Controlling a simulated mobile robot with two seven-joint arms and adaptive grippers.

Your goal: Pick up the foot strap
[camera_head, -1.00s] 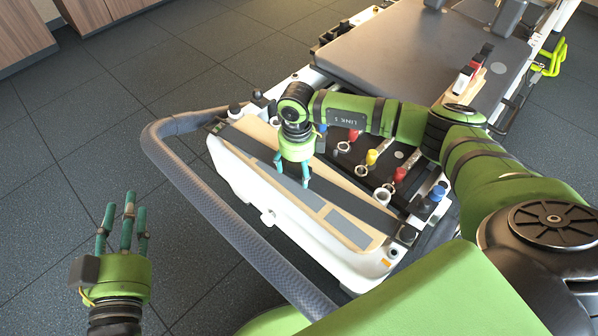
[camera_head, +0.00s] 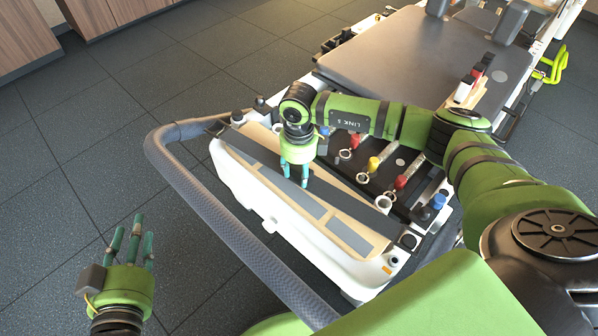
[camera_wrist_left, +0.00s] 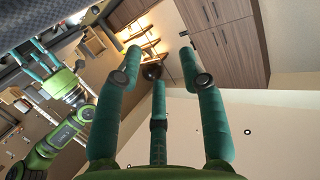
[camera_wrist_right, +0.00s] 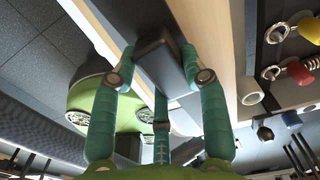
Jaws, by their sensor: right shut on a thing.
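The foot strap (camera_head: 350,204) is a long dark band running diagonally along the pale wooden footboard (camera_head: 345,235) at the near end of the reformer. My right gripper (camera_head: 296,182) reaches down over the middle of the footboard. In the right wrist view, its teal fingers (camera_wrist_right: 163,85) are shut on a dark section of the strap (camera_wrist_right: 155,50). Its grip partly hides the strap in the head view. My left gripper (camera_head: 130,235) is open and empty, fingers up, over the floor at the lower left; its spread fingers also show in the left wrist view (camera_wrist_left: 158,75).
A thick grey curved bar (camera_head: 215,215) runs around the footboard's left side. Springs with red and yellow ends (camera_head: 373,165) lie beyond the strap. The padded carriage (camera_head: 415,60) is at the back. Wooden cabinets (camera_head: 25,40) stand far left; the floor there is clear.

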